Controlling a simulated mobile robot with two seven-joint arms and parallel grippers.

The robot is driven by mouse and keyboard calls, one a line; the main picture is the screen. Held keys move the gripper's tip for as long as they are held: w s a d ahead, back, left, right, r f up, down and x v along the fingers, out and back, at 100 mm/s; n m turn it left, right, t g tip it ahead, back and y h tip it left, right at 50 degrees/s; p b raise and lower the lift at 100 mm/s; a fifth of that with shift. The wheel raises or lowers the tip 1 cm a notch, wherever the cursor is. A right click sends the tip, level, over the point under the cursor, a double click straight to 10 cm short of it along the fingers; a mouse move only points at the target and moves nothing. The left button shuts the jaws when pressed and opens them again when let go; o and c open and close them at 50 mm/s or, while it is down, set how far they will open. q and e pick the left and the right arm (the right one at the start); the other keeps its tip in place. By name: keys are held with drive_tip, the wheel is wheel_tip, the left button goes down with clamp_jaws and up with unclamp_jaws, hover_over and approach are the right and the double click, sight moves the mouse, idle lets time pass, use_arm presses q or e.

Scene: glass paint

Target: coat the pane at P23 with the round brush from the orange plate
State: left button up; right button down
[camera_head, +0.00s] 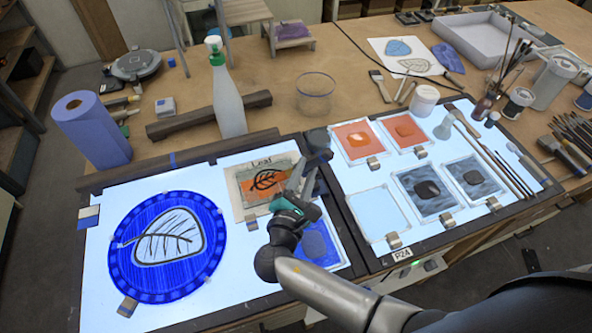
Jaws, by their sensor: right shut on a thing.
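My right gripper (303,178) comes in from the lower right over the gap between the two light panels. It is shut on a dark thing (318,141); I cannot tell for certain that it is the round brush. The label P24 (402,254) shows at that panel's front edge; I cannot read P23 anywhere. A pale blue pane (377,212) lies at the panel's left. My left gripper is not in view.
Two grey plates (419,206) (488,188) and a blue plate (327,259) hold dark patches. The left panel bears a blue round glass (140,275) with a leaf and a "Leaf" picture (240,196). A bottle (228,105), a clear cup (315,95), jars and several brushes (505,170) stand or lie around.

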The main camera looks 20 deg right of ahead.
sight(309, 157)
drive_tip(key=shift+d+f+p, duration=0.2)
drive_tip(key=shift+d+p, duration=0.15)
drive_tip(key=shift+d, duration=1.45)
drive_tip(key=shift+r+p, duration=0.55)
drive_tip(key=shift+r, duration=0.1)
drive_tip(key=shift+w+a+b, duration=0.2)
drive_tip(key=shift+w+b, duration=0.1)
drive_tip(key=shift+w, duration=0.35)
drive_tip(key=shift+w+a+b, duration=0.2)
drive_tip(key=shift+w+b, duration=0.15)
drive_tip(key=shift+w, duration=0.35)
drive_tip(key=shift+w+a+b, duration=0.2)
drive_tip(key=shift+w+b, duration=0.1)
drive_tip(key=shift+w, duration=0.6)
drive_tip(key=shift+s+r, duration=0.1)
drive_tip(key=shift+f+b, duration=0.35)
drive_tip(key=shift+f, duration=0.05)
